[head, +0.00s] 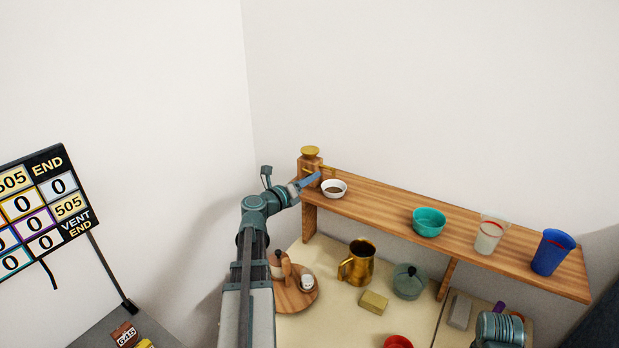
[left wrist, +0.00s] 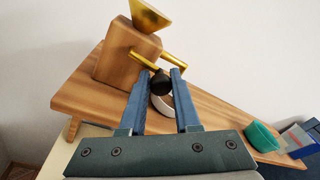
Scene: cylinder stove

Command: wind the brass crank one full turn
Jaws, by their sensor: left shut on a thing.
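A wooden grinder box (head: 309,166) with a brass funnel (head: 310,151) stands at the left end of the wooden shelf. In the left wrist view, brass crank parts (left wrist: 142,62) show on the front of the box (left wrist: 125,58), with a black knob (left wrist: 160,84) at the crank's end. My left gripper (head: 314,181) reaches up to the grinder. In the left wrist view, its two blue fingers (left wrist: 161,80) are on either side of the black knob, shut on it. The fingers partly hide a white bowl (left wrist: 162,106). My right gripper is not in view.
The white bowl of dark grounds (head: 334,188) sits beside the grinder on the shelf (head: 380,207). A teal bowl (head: 429,222), a clear cup (head: 489,237) and a blue cup (head: 552,252) stand further right. Below are a brass jug (head: 358,264) and a lidded pot (head: 409,282).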

